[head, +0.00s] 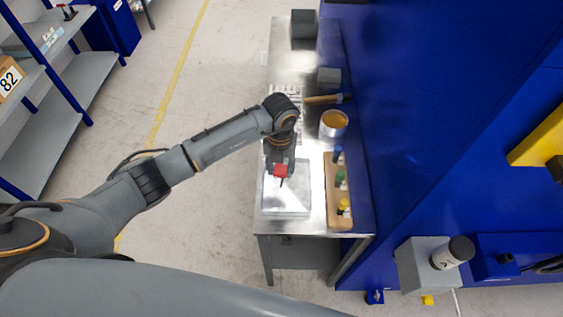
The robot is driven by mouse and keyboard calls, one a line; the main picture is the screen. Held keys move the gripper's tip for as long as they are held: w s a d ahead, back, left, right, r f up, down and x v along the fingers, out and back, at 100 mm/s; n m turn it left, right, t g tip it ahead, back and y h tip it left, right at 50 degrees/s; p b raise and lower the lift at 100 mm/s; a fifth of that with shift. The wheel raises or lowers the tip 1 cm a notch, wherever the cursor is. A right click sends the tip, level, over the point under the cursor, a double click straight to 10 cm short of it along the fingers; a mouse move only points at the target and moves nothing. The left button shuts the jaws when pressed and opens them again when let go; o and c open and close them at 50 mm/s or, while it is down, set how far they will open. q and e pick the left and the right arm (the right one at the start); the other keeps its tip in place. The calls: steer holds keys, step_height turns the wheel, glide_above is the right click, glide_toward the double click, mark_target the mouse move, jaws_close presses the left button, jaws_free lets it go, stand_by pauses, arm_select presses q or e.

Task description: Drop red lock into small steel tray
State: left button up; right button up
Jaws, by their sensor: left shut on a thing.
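The red lock (281,169) shows just below my left gripper (281,172), which is shut on it. The lock is over the small steel tray (284,205), near the tray's far end. The tray is a shallow, pale, rectangular tray lying at the near end of the steel bench (299,68). My left arm hides part of the tray's far side. I cannot tell how high the lock is above the tray. My right gripper is not in view.
Right of the tray, a wooden holder (333,212) carries small bottles. Behind it stand an open can (334,124) with orange contents, a wooden-handled tool (322,99) and grey blocks (304,24). A blue wall panel borders the bench on the right. Shelving (45,130) stands far left, across open floor.

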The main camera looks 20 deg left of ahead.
arm_select(q)
steer(key=shift+s+f+b, duration=0.1)
steer(key=shift+f+b, duration=0.2)
steer(key=shift+f, duration=0.25)
steer(key=b, duration=0.3)
glide_above(280, 188)
step_height(280, 188, down, 4)
steer(key=shift+f, duration=0.2)
steer(key=o, duration=1.3)
steer(key=shift+c, duration=0.2)
steer(key=shift+r, duration=0.1)
step_height(280, 188, up, 12)
steer(key=shift+f, duration=0.1)
